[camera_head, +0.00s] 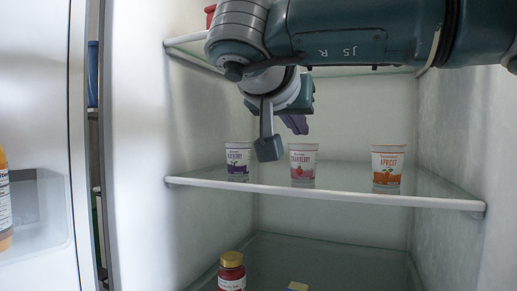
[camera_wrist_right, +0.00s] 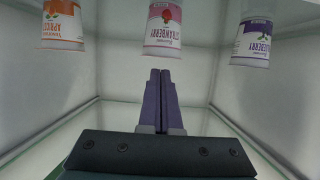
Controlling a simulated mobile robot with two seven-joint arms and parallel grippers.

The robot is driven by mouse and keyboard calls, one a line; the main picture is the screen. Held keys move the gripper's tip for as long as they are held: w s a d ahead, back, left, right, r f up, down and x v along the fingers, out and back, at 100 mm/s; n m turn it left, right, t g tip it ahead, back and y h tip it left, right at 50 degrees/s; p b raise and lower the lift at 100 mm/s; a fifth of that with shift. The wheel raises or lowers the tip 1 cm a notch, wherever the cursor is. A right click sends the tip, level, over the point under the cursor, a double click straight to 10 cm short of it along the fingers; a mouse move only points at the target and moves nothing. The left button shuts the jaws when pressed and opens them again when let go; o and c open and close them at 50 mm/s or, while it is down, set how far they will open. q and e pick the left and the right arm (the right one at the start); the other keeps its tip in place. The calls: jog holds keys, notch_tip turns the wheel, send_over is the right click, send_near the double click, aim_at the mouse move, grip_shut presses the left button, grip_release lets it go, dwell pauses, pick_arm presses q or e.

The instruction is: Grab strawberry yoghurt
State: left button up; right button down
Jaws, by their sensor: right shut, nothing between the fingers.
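The strawberry yoghurt (camera_head: 303,166) is a white cup with a pink label, upright on the fridge's middle glass shelf between two other cups. In the right wrist view the strawberry cup (camera_wrist_right: 163,27) appears upside down at the top centre. My right gripper (camera_head: 299,127) is in front of and above the cups in the head view. In the wrist view its two purple fingers (camera_wrist_right: 160,84) are together, empty, and point towards the strawberry cup, with a gap between in the picture. My left gripper is not in view.
A blueberry cup (camera_head: 238,163) stands left of the strawberry cup and an apricot cup (camera_head: 387,170) stands right. The middle shelf's white front edge (camera_head: 330,194) runs below them. A red jar (camera_head: 232,272) with a yellow lid is lower down. The fridge door is at left.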

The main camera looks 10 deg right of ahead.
jog(key=b+x, duration=0.1)
jog(key=x, duration=0.2)
jog(key=shift+w+b, duration=0.15)
jog(key=shift+b, duration=0.25)
jog(key=shift+f+b, duration=0.1)
jog(key=shift+b, duration=0.25)
jog(key=shift+p, duration=0.3)
jog(key=shift+f, duration=0.2)
